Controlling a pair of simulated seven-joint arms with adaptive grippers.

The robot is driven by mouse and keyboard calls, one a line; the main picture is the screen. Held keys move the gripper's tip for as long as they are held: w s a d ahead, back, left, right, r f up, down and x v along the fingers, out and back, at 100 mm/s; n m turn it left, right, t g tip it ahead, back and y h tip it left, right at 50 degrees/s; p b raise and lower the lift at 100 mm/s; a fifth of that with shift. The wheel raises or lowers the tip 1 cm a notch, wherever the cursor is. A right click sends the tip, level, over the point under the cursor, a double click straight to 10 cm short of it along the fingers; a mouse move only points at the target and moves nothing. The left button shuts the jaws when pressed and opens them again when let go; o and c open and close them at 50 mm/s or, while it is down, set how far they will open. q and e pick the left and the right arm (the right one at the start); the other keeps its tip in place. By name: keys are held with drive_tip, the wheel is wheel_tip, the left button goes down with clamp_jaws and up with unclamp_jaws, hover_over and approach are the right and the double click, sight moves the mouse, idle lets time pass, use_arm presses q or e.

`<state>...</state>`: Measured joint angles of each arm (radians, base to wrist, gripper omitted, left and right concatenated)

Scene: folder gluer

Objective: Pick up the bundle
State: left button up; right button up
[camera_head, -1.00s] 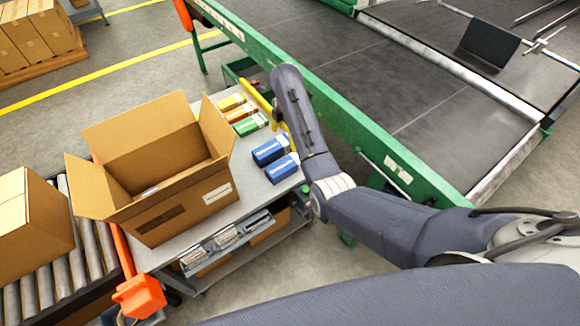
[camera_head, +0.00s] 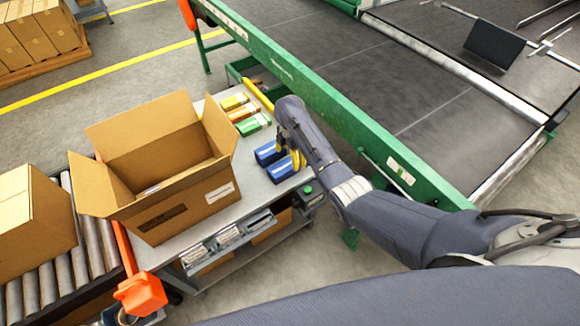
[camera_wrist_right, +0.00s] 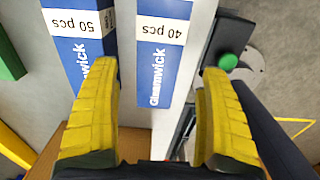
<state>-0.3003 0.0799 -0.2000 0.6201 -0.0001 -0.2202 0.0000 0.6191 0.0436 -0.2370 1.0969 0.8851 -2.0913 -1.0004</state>
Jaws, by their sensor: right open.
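Two blue bundles lie side by side on the grey cart top, the nearer (camera_head: 279,173) and the farther (camera_head: 264,154). In the right wrist view, a blue bundle labelled "40 pcs" (camera_wrist_right: 158,65) lies between my yellow fingers, and one labelled "50 pcs" (camera_wrist_right: 78,45) is partly behind the left finger. My right gripper (camera_head: 291,156) is open and empty above the blue bundles; it also shows in the right wrist view (camera_wrist_right: 160,85). Green (camera_head: 253,123), orange (camera_head: 243,112) and yellow (camera_head: 233,101) bundles lie farther back. My left gripper is not in view.
An open cardboard box (camera_head: 195,210) stands on the cart left of the bundles. A green conveyor frame (camera_head: 335,125) runs along the right. A green button (camera_wrist_right: 228,61) is close to the right finger. A closed carton (camera_head: 30,225) sits on rollers at left.

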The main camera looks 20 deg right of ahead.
sight(290, 163)
drive_tip(key=shift+w+f, duration=0.1)
drive_tip(key=shift+f, duration=2.5)
drive_tip(key=c, duration=1.5)
